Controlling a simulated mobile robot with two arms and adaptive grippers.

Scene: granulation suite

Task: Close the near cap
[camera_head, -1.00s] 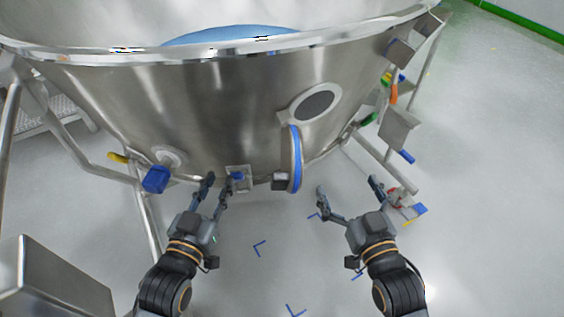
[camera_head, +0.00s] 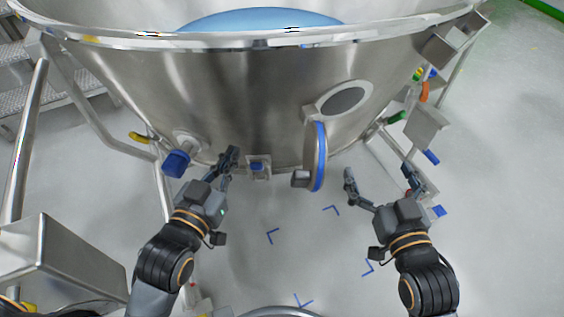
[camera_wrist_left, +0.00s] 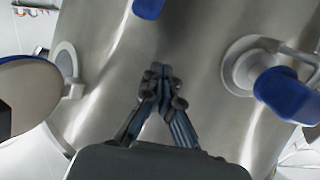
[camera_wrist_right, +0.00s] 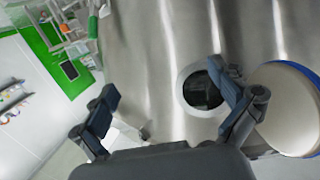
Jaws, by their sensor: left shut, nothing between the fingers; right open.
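A round cap with a blue rim (camera_head: 315,157) stands open, edge-on, on the front of the steel vessel (camera_head: 200,95). The dark round port (camera_head: 343,101) beside its hinge is uncovered. The cap also shows at the left edge of the left wrist view (camera_wrist_left: 22,90) and at the right of the right wrist view (camera_wrist_right: 285,108). My left gripper (camera_head: 230,157) is shut and empty, left of the cap. Its fingertips meet in the left wrist view (camera_wrist_left: 157,75). My right gripper (camera_head: 380,178) is open and empty, right of the cap and apart from it.
A blue-ended fitting (camera_head: 176,163) sticks out of the vessel at the left, near my left gripper. A small blue-topped latch (camera_head: 257,166) sits on the lower vessel wall. A steel frame with colored handles (camera_head: 425,125) stands at the right. A steel box (camera_head: 60,260) is at lower left.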

